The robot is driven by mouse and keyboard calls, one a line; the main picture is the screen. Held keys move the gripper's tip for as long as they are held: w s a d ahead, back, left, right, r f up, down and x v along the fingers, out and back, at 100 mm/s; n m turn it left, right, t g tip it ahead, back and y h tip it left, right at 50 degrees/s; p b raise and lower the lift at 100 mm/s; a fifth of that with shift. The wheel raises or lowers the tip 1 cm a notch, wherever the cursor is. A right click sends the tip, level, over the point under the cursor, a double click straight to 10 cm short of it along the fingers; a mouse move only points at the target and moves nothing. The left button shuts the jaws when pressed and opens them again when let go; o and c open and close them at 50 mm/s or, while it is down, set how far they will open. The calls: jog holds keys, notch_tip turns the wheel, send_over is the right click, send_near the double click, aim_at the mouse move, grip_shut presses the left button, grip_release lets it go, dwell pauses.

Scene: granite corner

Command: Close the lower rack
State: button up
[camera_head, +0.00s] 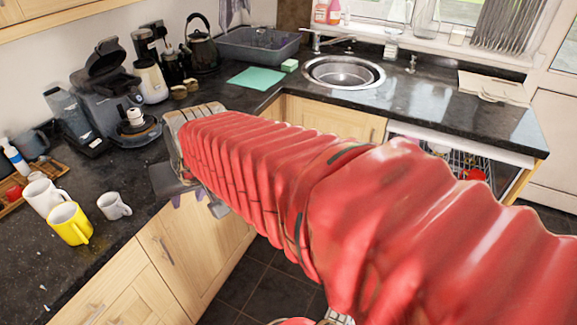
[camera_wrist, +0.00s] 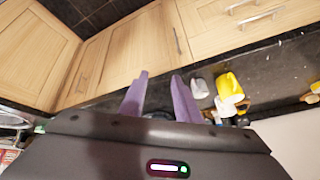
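The dishwasher (camera_head: 462,150) stands under the counter at the right, its front open. A rack with dishes (camera_head: 455,160) shows inside its upper part. A small piece of white wire grid (camera_head: 340,318) shows at the bottom edge, perhaps part of the lower rack; my red-sleeved arm hides most of that area. My gripper (camera_head: 190,199) is far to the left, beside the left counter's edge, away from the dishwasher. In the wrist view its two purple fingers (camera_wrist: 158,97) are apart with nothing between them.
A yellow mug (camera_head: 69,223) and white mugs (camera_head: 114,206) stand on the left counter near my gripper. A coffee machine (camera_head: 110,95) is behind them. Wooden cabinets (camera_head: 195,250) lie below. Dark tiled floor (camera_head: 255,285) shows clear between cabinets and arm.

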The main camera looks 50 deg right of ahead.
jog(key=s+a+n, duration=0.3)
jog(key=s+a, duration=0.2)
jog(key=s, duration=0.6)
jog(key=shift+a+n+g, duration=0.3)
jog(key=shift+a+n, duration=0.1)
jog(key=shift+s, duration=0.15)
